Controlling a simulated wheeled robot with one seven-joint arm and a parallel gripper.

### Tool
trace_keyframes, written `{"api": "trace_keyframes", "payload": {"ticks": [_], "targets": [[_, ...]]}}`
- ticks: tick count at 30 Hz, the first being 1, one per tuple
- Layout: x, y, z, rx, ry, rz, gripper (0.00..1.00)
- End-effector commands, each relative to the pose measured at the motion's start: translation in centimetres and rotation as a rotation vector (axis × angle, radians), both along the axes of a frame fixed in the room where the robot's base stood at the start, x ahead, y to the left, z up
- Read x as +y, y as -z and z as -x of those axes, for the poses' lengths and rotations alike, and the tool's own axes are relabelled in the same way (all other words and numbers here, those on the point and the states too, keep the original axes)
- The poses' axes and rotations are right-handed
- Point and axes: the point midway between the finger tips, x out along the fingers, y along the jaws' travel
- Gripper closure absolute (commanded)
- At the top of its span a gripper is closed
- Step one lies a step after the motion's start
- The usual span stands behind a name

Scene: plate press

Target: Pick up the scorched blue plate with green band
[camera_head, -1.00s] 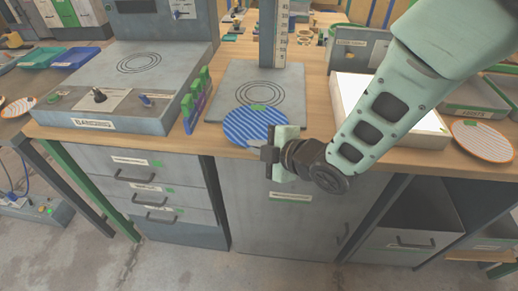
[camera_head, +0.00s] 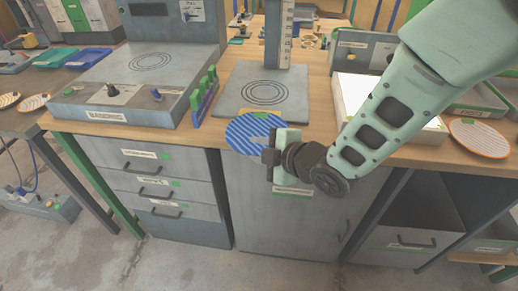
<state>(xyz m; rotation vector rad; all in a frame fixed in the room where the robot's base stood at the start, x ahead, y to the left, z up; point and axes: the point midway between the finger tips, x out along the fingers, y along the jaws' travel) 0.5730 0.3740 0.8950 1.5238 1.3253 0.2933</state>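A round blue plate with pale diagonal stripes (camera_head: 246,132) is at the counter's front edge, just in front of the grey press base. I cannot make out a green band or scorch marks on it. My gripper (camera_head: 270,157) is at the plate's lower right rim, in front of the counter edge, and overlaps the plate in the picture. Its fingers are small and partly hidden, so I cannot tell whether they are closed on the rim.
The press base (camera_head: 265,92) with its upright column stands behind the plate. A green and blue rack (camera_head: 204,95) is to its left, beside a large grey hotplate unit (camera_head: 140,90). An orange-striped plate (camera_head: 480,137) lies far right. Drawers (camera_head: 160,180) are below the counter.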

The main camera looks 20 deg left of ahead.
Motion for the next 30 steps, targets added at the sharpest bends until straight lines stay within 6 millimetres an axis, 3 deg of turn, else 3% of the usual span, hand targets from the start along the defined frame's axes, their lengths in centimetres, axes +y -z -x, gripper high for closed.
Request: {"api": "trace_keyframes", "payload": {"ticks": [11, 16, 30], "targets": [[0.0, 0.0, 0.0, 0.000, 0.000, 0.000, 0.72], [-1.0, -0.5, 0.4, -0.001, 0.000, -0.001, 0.72], [-9.6, -4.9, 4.1, -0.002, 0.002, -0.002, 0.72]]}}
